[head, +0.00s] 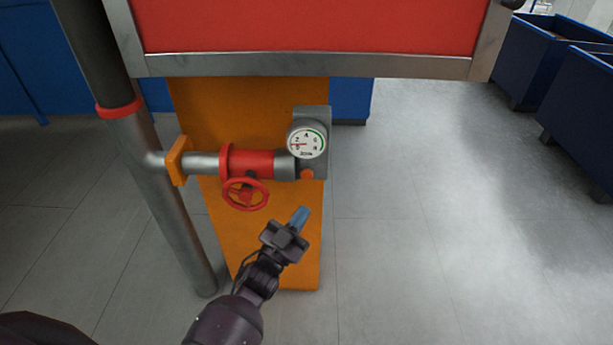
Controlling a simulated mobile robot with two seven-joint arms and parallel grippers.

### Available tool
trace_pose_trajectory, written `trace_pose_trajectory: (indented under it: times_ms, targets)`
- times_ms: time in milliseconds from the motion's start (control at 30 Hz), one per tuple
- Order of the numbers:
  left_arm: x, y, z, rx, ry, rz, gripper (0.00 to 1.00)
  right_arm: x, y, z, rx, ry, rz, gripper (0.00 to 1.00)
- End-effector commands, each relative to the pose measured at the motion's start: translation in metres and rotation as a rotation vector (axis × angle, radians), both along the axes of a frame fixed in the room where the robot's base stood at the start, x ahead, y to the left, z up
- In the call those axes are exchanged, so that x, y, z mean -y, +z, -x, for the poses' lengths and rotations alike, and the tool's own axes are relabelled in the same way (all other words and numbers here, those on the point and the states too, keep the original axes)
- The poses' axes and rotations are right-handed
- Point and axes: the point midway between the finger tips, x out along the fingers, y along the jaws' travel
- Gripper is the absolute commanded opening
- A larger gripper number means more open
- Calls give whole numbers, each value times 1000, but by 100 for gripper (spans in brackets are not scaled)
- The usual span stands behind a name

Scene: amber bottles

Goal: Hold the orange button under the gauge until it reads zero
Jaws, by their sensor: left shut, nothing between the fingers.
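The round white gauge (306,141) sits on a grey plate on the orange post. Its needle is red and points left, near the low marks; the exact reading is too small to tell. The small orange button (307,174) is just under the gauge. My left gripper (301,214) is below the button, apart from it in the picture, with its blue fingertips shut and empty and pointing up toward it. My right gripper is not in view.
A red valve wheel (245,193) on a horizontal pipe sticks out left of the button. A grey vertical pipe (162,190) stands further left. A red panel with a metal frame (300,66) is above. Dark blue bins (545,55) stand at the upper right. The floor to the right is clear.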

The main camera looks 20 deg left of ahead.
Motion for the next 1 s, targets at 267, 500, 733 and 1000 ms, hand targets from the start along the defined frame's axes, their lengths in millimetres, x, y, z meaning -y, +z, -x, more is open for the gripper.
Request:
trace_pose_trajectory:
  times_ms: [267, 500, 733, 1000]
  targets:
    - [4, 7, 6, 44, -45, 27, 0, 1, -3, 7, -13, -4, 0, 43]
    - [4, 7, 6, 43, -45, 26, 0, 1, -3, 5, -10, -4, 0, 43]
    - [1, 6, -4, 43, -45, 26, 0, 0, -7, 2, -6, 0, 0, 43]
    - [-8, 4, -34, 41, -44, 26, 0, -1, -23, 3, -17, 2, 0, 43]
